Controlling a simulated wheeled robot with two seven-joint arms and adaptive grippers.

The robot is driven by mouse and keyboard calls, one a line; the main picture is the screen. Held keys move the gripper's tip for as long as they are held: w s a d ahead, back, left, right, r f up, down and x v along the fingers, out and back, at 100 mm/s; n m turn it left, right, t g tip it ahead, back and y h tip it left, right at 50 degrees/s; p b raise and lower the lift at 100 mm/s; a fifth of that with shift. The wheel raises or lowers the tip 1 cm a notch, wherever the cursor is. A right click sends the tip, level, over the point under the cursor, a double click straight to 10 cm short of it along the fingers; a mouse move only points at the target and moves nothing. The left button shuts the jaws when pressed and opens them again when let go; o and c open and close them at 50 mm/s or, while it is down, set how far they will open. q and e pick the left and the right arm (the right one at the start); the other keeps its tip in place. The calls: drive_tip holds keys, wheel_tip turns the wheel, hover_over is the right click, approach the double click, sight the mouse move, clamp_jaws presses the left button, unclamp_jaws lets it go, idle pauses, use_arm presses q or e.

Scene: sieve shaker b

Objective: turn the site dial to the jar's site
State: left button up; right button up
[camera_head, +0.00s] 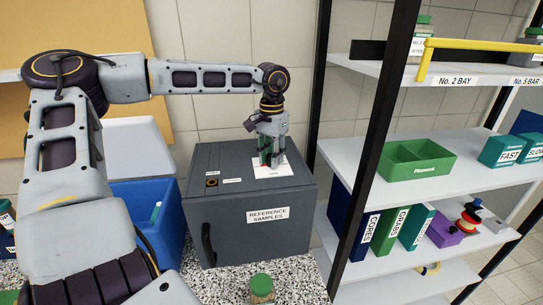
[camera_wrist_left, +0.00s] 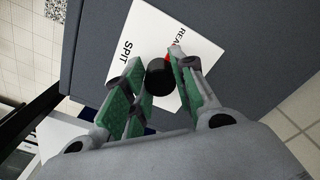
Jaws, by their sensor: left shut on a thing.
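The site dial is a black round knob (camera_wrist_left: 160,77) on a white plate (camera_wrist_left: 148,30), in the left wrist view. The plate reads "SPIT" on one side and a partly hidden word starting "REA" on the other. A red mark shows beside the knob, near the "REA" word. The plate (camera_head: 272,172) lies on top of the grey reference samples cabinet (camera_head: 245,240) in the head view. My left gripper (camera_head: 271,160) points down over it, its green-padded fingers (camera_wrist_left: 158,85) shut on the knob. A jar with a green lid (camera_head: 261,287) stands on the speckled counter; its label cannot be read.
A blue bin (camera_head: 170,225) stands left of the cabinet. A black shelf post (camera_head: 380,140) rises on the right. The shelves hold a green tray (camera_head: 415,162), labelled boxes and binders. Another green-lidded jar (camera_head: 423,27) stands behind a yellow bar (camera_head: 480,44).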

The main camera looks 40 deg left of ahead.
use_arm(q)
drive_tip(key=shift+s+f, duration=0.1)
drive_tip(key=shift+f, duration=0.05)
drive_tip(key=o, duration=1)
drive_tip(key=shift+o, duration=0.2)
wheel_tip(320, 180, up, 12)
drive_tip(key=shift+f, duration=0.1)
idle(0.8)
